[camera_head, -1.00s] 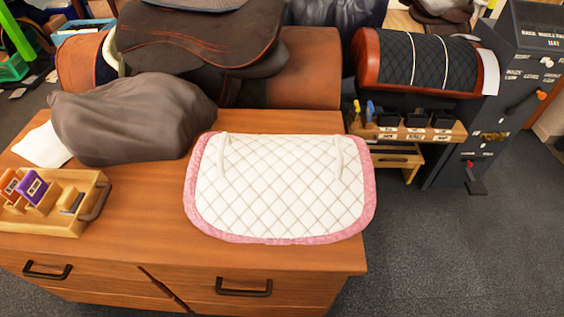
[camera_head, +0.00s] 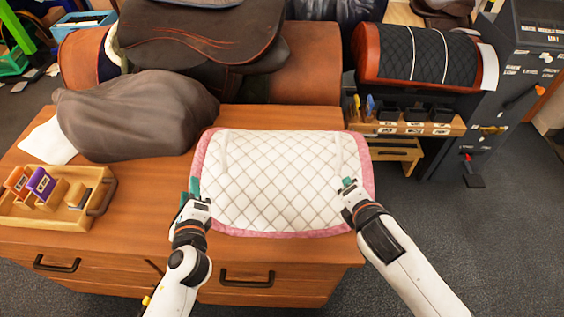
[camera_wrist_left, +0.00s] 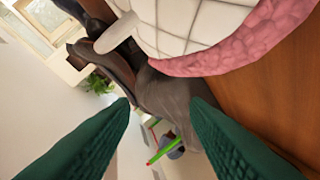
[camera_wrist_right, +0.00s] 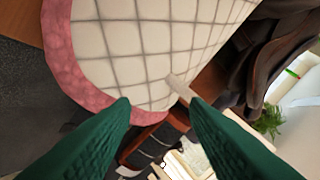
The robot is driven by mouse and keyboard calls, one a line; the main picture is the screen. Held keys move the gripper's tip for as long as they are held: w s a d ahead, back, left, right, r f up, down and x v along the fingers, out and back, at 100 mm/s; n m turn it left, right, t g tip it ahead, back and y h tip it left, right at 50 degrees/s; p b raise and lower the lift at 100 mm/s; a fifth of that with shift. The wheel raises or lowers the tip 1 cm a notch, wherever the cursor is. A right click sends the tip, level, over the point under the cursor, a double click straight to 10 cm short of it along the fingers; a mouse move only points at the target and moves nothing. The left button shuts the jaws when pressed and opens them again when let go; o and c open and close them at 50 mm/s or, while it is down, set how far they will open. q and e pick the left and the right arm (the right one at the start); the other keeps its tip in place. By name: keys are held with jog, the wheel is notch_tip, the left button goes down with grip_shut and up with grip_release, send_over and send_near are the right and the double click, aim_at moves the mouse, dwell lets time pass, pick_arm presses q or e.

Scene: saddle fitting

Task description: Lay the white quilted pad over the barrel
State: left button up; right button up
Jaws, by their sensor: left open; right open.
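The white quilted pad (camera_head: 275,185) with a pink edge lies flat on the wooden cabinet top. Two pale straps lie on its far part. My left gripper (camera_head: 190,191) is open at the pad's left edge, and my right gripper (camera_head: 347,184) is open over its right side. In the left wrist view the pad (camera_wrist_left: 190,28) is above the spread green fingers. In the right wrist view the pad (camera_wrist_right: 140,50) and a strap (camera_wrist_right: 182,90) show beyond the open fingers. I cannot tell whether either gripper touches it. A brown barrel (camera_head: 312,65) stands behind, with a dark saddle (camera_head: 200,40) over it.
A grey-brown covered lump (camera_head: 130,115) sits left of the pad, near a wooden tray (camera_head: 40,215) of small items. At the back right, a smaller barrel carries a black quilted pad (camera_head: 445,60) above a tool shelf (camera_head: 410,125). The cabinet top's front strip is bare.

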aim_at(224, 148)
pick_arm(q)
jog(key=w+d+m+h, duration=0.1)
jog(key=m, duration=0.2)
jog(key=w+d+m+t+h, duration=0.1)
jog(key=d+m, duration=0.1)
jog(key=m, duration=0.1)
jog(key=w+d+m+t+h, duration=0.1)
jog(key=d+m, duration=0.1)
jog(key=m, duration=0.1)
jog(key=shift+w+d+r+m+h, duration=0.1)
jog(key=shift+d+r+m+h, duration=0.05)
jog(key=shift+r+m+h, duration=0.25)
jog(key=shift+d+m+t+h, duration=0.3)
jog(key=shift+d+m, duration=0.15)
jog(key=shift+m, duration=0.25)
pick_arm(e)
jog(key=w+r+n, duration=0.1)
jog(key=n, duration=0.1)
jog(key=w+r+n+t, duration=0.1)
jog(key=w+n, duration=0.1)
jog(key=n, duration=0.1)
jog(key=w+a+r+n+t, duration=0.1)
jog(key=n, duration=0.2)
jog(key=shift+w+a+y, duration=0.1)
jog(key=shift+w+y, duration=0.2)
jog(key=shift+y, duration=0.1)
